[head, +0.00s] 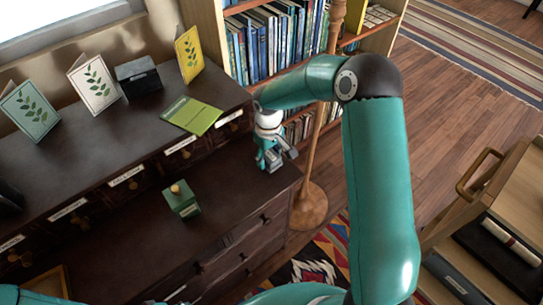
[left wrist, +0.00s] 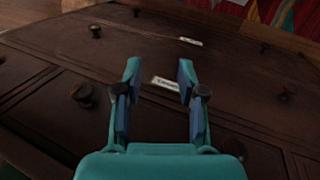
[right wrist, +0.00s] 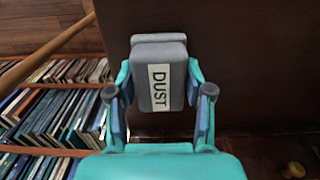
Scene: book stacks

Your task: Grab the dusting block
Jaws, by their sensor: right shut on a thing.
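The dusting block is a grey block with a white "DUST" label. It shows in the right wrist view (right wrist: 158,75) between the fingers of my right gripper (right wrist: 160,95), which is shut on it. In the head view the right gripper (head: 270,158) is at the right end of the dark cabinet's lower top, and the grey block (head: 273,160) is partly hidden by it. Whether the block touches the surface I cannot tell. My left gripper (left wrist: 158,85) is open and empty in the left wrist view, in front of dark drawer fronts with knobs and labels.
A green block with a yellow knob (head: 182,199) stands on the lower top. A green booklet (head: 192,115), leaf cards (head: 94,84) and a black box (head: 137,77) are on the upper shelf. A bookcase (head: 262,48), a wooden pole (head: 310,203) and a cart (head: 470,235) stand nearby.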

